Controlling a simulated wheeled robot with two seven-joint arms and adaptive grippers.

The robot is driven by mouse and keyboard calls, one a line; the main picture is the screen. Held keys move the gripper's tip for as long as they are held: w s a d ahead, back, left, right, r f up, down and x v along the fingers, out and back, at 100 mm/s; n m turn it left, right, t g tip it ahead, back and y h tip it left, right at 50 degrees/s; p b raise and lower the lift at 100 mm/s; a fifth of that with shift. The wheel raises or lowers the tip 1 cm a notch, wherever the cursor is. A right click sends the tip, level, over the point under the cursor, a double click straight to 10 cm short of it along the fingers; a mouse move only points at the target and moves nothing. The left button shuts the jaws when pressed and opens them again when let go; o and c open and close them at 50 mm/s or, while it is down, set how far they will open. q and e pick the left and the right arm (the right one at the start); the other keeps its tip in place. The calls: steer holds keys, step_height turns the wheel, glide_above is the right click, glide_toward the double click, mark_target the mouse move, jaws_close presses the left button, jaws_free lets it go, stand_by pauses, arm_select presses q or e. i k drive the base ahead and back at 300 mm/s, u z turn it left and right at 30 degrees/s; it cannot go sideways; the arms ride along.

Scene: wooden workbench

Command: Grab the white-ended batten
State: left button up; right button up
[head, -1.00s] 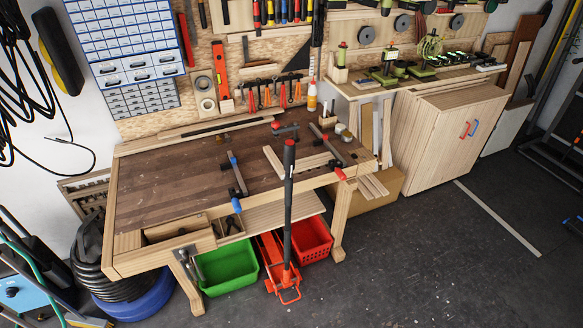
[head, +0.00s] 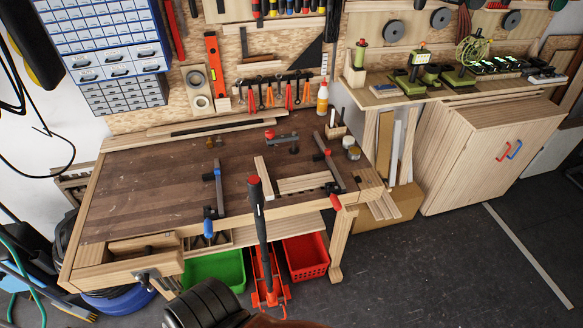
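No batten with a clearly white end can be picked out. Several boards and strips lean upright between the workbench and the cabinet, among them a whitish strip (head: 396,142) and a wooden board (head: 384,145). Short wooden pieces lie on the workbench, including a light batten (head: 303,183). A long pale strip (head: 527,254) lies on the floor at the right. Neither of my grippers shows. A dark, ribbed, rounded part enters at the bottom edge, and I cannot tell which part it is.
The workbench (head: 130,190) has clamps (head: 219,190) and a vise. A red jack (head: 262,270) with an upright black handle stands in front, beside green (head: 217,268) and red (head: 306,257) bins. A wooden cabinet (head: 480,160) stands right.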

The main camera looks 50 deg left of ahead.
mark_target(268, 195)
steer(key=u, duration=0.15)
steer(key=i, duration=0.75)
steer(key=u, duration=1.15)
steer(key=i, duration=0.8)
steer(key=u, duration=0.85)
